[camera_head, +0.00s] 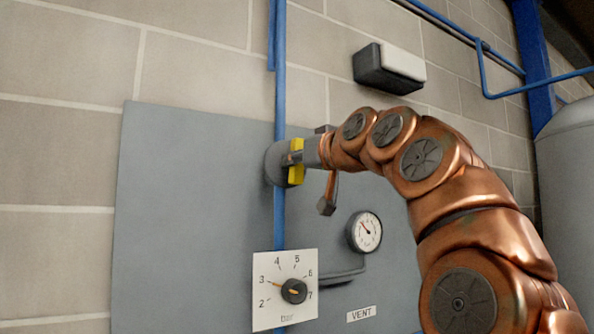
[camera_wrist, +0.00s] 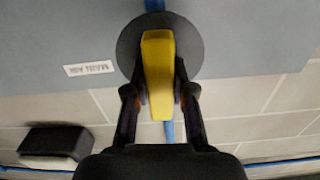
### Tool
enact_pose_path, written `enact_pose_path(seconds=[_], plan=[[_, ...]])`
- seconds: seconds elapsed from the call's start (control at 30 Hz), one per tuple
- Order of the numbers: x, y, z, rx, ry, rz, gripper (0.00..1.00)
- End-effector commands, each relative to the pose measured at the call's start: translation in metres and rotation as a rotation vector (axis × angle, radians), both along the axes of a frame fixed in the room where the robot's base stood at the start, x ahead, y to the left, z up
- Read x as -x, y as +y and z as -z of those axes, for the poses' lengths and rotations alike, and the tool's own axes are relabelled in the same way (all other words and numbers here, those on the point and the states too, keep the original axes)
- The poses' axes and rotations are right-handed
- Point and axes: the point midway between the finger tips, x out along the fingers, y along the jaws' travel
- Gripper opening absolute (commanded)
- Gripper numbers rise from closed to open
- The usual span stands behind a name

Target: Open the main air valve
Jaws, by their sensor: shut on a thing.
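The main air valve shows as a round dark grey body (camera_head: 273,166) on a vertical blue pipe (camera_head: 280,80), with a yellow handle (camera_head: 297,175). My gripper (camera_head: 293,158) reaches in from the right and is shut on the handle, hiding its middle. In the wrist view, the two dark fingers of my gripper (camera_wrist: 160,92) lie on either side of the yellow handle (camera_wrist: 158,70), in front of the round valve body (camera_wrist: 128,45). The handle lies roughly in line with the blue pipe (camera_wrist: 169,131). A "MAIN AIR" label (camera_wrist: 90,69) is beside the valve.
A grey panel (camera_head: 180,220) backs the valve on a block wall. Below are a bar dial (camera_head: 294,290), a round gauge (camera_head: 366,232) and a VENT label (camera_head: 361,314). A dark and white box (camera_head: 390,68) hangs above. A grey tank (camera_head: 568,170) stands at right.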

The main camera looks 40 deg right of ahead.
Motion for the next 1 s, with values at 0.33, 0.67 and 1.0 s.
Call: enact_pose_path(seconds=[0.33,0.67,1.0], plan=[[-0.0003,-0.0003,0.0001,0.079,0.007,0.001,0.00],[-0.0002,-0.0003,-0.0003,0.083,0.006,0.001,0.00],[-0.0003,-0.0002,-0.0001,0.082,0.007,0.000,0.50]])
